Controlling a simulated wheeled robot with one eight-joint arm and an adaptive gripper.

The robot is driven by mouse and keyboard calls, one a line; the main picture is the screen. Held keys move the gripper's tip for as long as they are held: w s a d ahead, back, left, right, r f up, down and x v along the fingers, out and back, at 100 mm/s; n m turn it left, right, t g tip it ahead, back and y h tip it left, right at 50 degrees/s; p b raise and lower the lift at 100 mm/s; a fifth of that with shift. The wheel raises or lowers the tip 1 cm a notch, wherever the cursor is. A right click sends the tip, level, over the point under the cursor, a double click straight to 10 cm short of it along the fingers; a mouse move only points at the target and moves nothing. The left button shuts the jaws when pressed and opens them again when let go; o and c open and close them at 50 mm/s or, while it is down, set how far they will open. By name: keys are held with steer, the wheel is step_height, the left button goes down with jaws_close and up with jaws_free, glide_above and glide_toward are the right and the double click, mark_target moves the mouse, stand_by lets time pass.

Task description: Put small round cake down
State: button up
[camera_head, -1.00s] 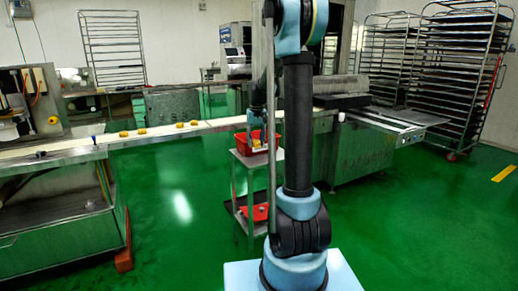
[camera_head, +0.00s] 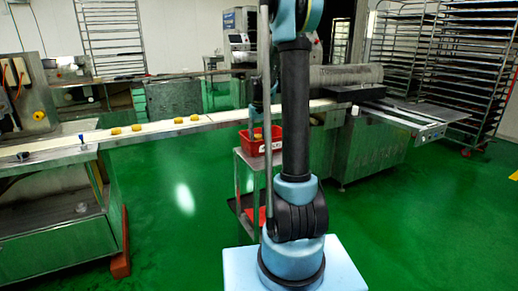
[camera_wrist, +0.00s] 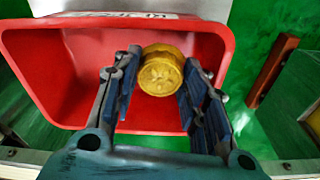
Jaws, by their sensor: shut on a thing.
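The small round cake (camera_wrist: 161,75) is golden yellow with a stamped pattern on its face. It sits between the two fingers of my gripper (camera_wrist: 158,92) in the wrist view, with the fingers against its sides. Behind it in that view is the red basket (camera_wrist: 28,70), whose inside looks empty where it shows. In the head view, the cake (camera_head: 257,136) is a small yellow spot at the red basket (camera_head: 272,148), below my gripper (camera_head: 256,128). My arm partly covers the basket there. I cannot tell whether the cake touches the basket floor.
The basket stands on a metal cart (camera_head: 240,180) with another red container on its lower shelf. A pale conveyor belt (camera_head: 150,127) with several yellow cakes runs behind. A large machine (camera_head: 365,140) and tall racks (camera_head: 460,70) stand at the right. Green floor is open in front.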

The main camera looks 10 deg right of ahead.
mark_target(258, 146)
steer(key=shift+f, duration=3.1)
steer(key=o, duration=0.8)
steer(key=shift+f, duration=0.1)
steer(key=shift+c, duration=0.2)
